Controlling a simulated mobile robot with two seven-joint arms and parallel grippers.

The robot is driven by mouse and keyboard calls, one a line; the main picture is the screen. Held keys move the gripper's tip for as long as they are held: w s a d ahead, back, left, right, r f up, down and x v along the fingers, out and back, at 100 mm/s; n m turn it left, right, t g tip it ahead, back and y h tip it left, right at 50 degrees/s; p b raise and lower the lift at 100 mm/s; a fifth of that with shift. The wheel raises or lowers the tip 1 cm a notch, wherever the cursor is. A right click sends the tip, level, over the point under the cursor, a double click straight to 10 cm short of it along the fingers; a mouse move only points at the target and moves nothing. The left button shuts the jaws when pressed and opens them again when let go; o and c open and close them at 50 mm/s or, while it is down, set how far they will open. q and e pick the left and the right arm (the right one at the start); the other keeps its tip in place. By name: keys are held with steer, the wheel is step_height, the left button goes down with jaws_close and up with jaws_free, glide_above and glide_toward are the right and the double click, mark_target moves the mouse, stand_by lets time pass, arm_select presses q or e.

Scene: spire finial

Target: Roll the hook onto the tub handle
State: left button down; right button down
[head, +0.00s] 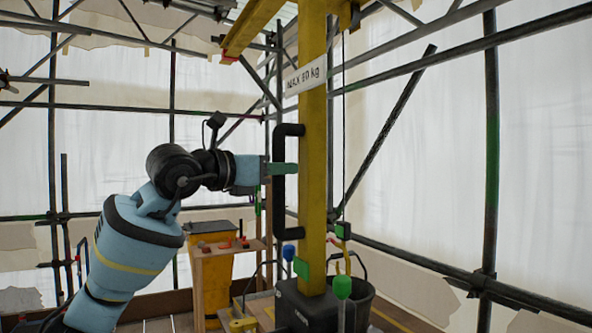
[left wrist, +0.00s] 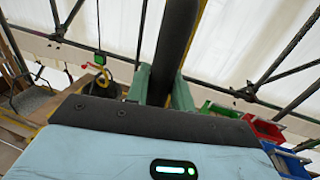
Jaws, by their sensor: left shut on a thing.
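My left gripper (head: 283,169) is shut on a tall black handle (head: 291,218) on the side of a yellow post. In the left wrist view the black handle (left wrist: 175,45) stands between the green fingers of the left gripper (left wrist: 161,88). A small green-topped block with a yellow hook (head: 343,260) hangs on a line just right of the post. A dark tub (head: 362,312) stands below it, partly hidden by the post's black base. A thin dark tub handle (head: 361,262) seems to rise near the hook; I cannot tell whether they touch. My right gripper is out of view.
The yellow post (head: 313,120) rises from a black base (head: 303,307) with blue and green knobs. A wooden stand (head: 228,251) and a yellow bin (head: 215,290) are at left. Scaffold tubes (head: 491,140) surround the place. Red and green bins (left wrist: 262,128) show in the wrist view.

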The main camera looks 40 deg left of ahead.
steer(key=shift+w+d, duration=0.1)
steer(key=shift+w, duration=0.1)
arm_select(q)
steer(key=c, duration=1.3)
jaws_free()
steer(key=shift+o, duration=0.2)
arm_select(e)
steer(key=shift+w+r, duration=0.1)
arm_select(q)
steer(key=shift+a, duration=0.1)
steer(key=s+a+b, duration=0.1)
steer(key=s+b, duration=0.1)
steer(key=s, duration=0.5)
steer(key=shift+s+a, duration=0.25)
steer(key=shift+s, duration=0.05)
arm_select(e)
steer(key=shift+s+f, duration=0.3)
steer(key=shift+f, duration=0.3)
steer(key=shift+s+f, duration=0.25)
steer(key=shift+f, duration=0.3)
